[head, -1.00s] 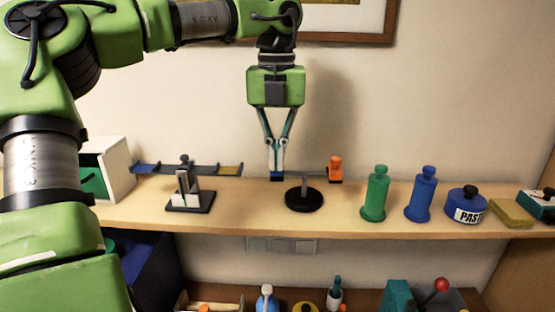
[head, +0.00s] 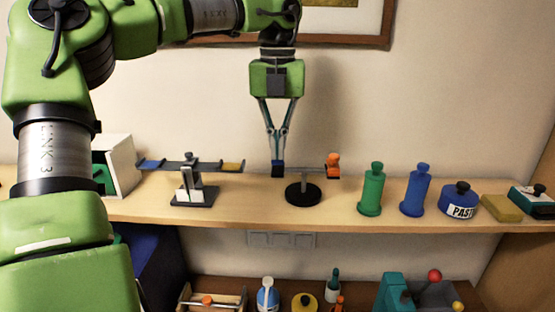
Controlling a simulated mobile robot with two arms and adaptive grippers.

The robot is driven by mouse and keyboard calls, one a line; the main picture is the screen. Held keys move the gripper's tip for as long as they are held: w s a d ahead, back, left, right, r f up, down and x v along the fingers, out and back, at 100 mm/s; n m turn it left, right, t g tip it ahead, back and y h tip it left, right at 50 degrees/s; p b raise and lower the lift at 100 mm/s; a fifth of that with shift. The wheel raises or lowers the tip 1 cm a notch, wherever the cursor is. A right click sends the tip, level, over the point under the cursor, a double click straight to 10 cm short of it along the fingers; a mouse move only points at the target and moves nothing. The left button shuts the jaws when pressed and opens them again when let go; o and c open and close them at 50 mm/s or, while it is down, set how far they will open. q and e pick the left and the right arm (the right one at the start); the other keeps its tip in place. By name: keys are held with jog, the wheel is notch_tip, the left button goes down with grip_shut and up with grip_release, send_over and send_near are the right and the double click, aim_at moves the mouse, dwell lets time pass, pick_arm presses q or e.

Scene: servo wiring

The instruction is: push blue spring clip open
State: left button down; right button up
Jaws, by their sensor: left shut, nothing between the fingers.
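The blue spring clip (head: 278,169) is the small dark blue block at the left end of a thin bar on a black stand with a round base (head: 303,194). An orange clip (head: 333,165) sits at the bar's right end. My left gripper (head: 277,158) points straight down with its fingertips together and empty, right above the blue clip. The tips look at or very close to its top; whether they touch cannot be told. The clip's jaws are too small to make out. My right gripper is not in view.
On the shelf (head: 250,207) stand a balance-like stand (head: 190,190) and a white box (head: 122,170) to the left. A green bottle (head: 372,190), a blue bottle (head: 417,190) and a paste jar (head: 459,200) stand to the right. A wall is close behind.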

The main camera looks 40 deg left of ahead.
pick_arm(q)
jog(key=shift+w+a+f, duration=0.1)
jog(key=shift+w+a, duration=0.85)
jog(key=shift+a, duration=0.25)
jog(key=shift+w+d+r, duration=0.1)
jog(key=shift+w+r, duration=0.05)
jog(key=shift+r, duration=0.35)
jog(key=shift+w+a+r, duration=0.2)
jog(key=shift+w+r, duration=0.15)
jog(key=shift+r, duration=0.15)
jog(key=shift+w+r, duration=0.15)
jog(key=shift+r, duration=0.65)
jog(key=shift+s+d+r, duration=0.45)
jog(key=shift+s+r, duration=0.2)
jog(key=shift+r, duration=0.2)
jog(key=shift+w, duration=0.15)
jog(key=shift+w+a+f, duration=0.1)
jog(key=shift+a, duration=0.05)
